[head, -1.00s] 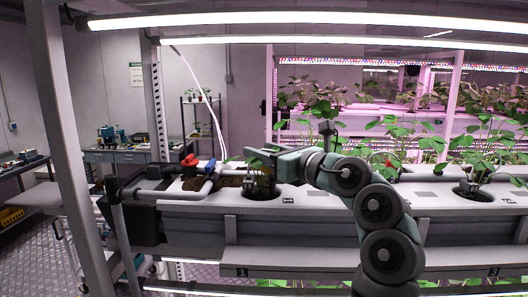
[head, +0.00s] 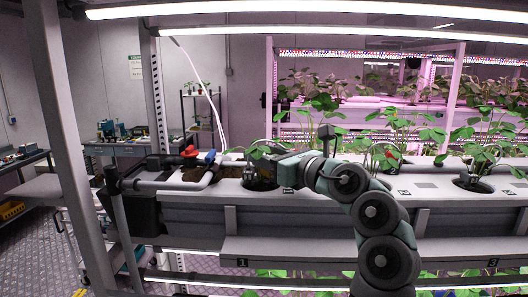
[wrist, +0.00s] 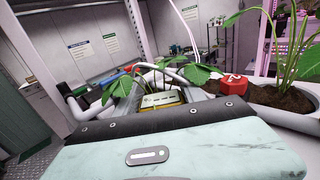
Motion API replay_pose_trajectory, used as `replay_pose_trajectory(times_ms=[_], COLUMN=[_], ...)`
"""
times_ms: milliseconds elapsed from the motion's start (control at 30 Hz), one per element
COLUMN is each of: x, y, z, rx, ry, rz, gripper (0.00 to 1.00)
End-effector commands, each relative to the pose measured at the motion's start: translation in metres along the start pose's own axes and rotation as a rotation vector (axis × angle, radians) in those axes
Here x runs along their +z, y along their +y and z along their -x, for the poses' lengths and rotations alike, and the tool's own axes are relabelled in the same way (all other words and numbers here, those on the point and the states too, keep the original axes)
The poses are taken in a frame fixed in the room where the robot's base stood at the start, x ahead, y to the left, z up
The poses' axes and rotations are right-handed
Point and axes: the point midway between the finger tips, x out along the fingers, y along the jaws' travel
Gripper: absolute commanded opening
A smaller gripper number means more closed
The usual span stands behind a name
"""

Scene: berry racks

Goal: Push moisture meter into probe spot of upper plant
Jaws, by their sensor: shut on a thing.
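My gripper (head: 258,172) is at the leftmost planting hole of the white rack channel, reaching in from the right, low over the soil. In the wrist view, a small pale meter with a yellow lower part (wrist: 160,98) shows just beyond my gripper's dark front edge, and my gripper is shut on it. Its probe tip is hidden, so I cannot tell whether it is in the soil. The upper plant (head: 257,152) has green leaves and stems around and behind the meter; its leaves also show in the wrist view (wrist: 198,75).
Red and blue valve handles (head: 189,152) sit on the pipes left of the hole. More plants (head: 479,158) stand in holes to the right along the channel. A red tag (wrist: 232,85) stands in the wrist view. A light tube (head: 300,14) runs overhead.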

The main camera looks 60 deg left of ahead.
Motion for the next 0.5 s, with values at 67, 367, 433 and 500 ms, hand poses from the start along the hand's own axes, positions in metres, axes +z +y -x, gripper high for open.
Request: replay_pose_trajectory(times_ms=[67,367,433,500], x=[-0.0029,-0.0033,-0.0033,-0.0033], y=[0.0,0.0,0.0,0.0], z=[0.0,0.0,0.0,0.0], rx=[0.0,0.0,0.0,0.0], ry=[0.0,0.0,0.0,0.0], rz=[0.0,0.0,0.0,0.0], gripper=[0.0,0.67,0.72,0.72])
